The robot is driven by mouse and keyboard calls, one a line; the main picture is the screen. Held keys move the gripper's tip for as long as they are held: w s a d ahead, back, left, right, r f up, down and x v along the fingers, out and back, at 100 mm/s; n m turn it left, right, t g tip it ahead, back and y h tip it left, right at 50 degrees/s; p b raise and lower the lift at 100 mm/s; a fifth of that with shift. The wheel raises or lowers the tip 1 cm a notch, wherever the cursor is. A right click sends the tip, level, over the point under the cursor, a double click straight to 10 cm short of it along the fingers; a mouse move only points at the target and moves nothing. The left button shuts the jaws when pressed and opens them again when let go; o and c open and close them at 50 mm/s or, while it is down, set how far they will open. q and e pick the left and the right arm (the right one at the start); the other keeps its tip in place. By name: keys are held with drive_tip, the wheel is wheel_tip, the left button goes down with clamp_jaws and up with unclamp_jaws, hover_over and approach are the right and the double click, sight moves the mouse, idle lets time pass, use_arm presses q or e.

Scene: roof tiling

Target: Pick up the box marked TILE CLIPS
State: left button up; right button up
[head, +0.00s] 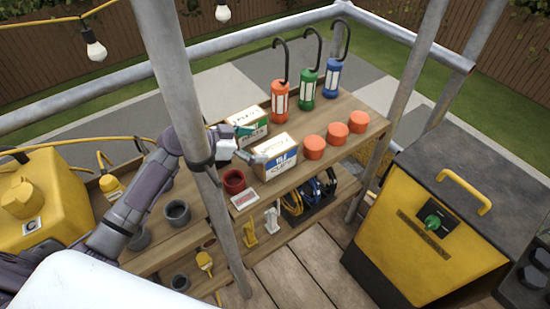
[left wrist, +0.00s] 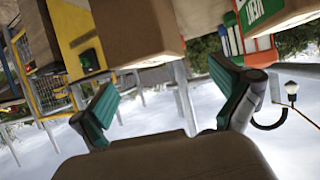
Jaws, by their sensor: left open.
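A cardboard box with a blue band (head: 276,158) stands on the upper wooden shelf; its small print looks like TILE CLIPS. A similar box with a green band (head: 248,124) stands just behind it. My left gripper (head: 250,146) is open and empty at the left end of the blue-banded box, its fingers apart. In the left wrist view, the open fingers (left wrist: 167,104) show with a plain brown box face (left wrist: 135,32) ahead between them, nearer the left finger. The green-banded box (left wrist: 268,14) shows at upper right there. My right gripper is not in view.
Orange (head: 280,97), green (head: 305,84) and blue (head: 331,78) hooked lamps stand behind the boxes. Orange round pieces (head: 338,133) lie to the right. A red cup (head: 234,181) stands close in front of the gripper. A grey scaffold pole (head: 192,130) crosses before my left arm.

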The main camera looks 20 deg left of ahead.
sight(273, 146)
use_arm(q)
drive_tip(key=shift+b+x, duration=0.4)
drive_tip(key=shift+x, duration=2.65)
drive_tip(key=shift+s+f, duration=0.15)
drive_tip(key=shift+s, duration=0.05)
clamp_jaws()
